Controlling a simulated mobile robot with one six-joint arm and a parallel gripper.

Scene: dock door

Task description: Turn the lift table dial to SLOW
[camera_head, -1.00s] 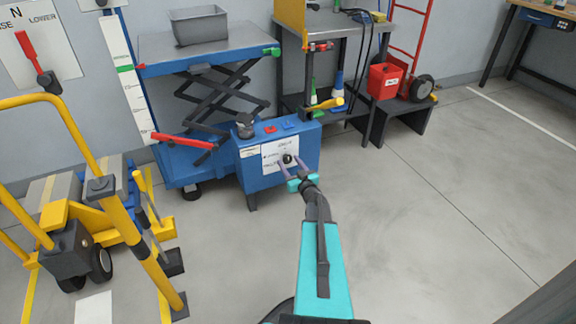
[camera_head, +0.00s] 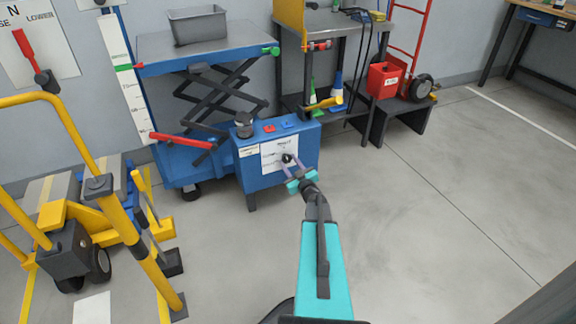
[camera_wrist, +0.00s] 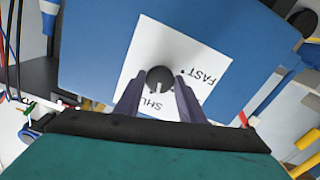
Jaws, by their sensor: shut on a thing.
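The lift table dial is a small black round knob (camera_wrist: 159,79) on a white label (camera_wrist: 203,50) on the front of the blue control box (camera_head: 252,180). The knob also shows in the head view (camera_head: 288,158). My gripper (camera_head: 292,168) has its two purple fingers on either side of the knob, shut on it. The fingers in the wrist view (camera_wrist: 160,100) reach the knob's lower part.
The blue lift table (camera_head: 215,45) with a grey bin (camera_head: 198,25) stands behind the box. A red lever (camera_head: 182,141) is to its left. A yellow hand rail (camera_head: 128,222) stands at the left. Floor to the right is clear.

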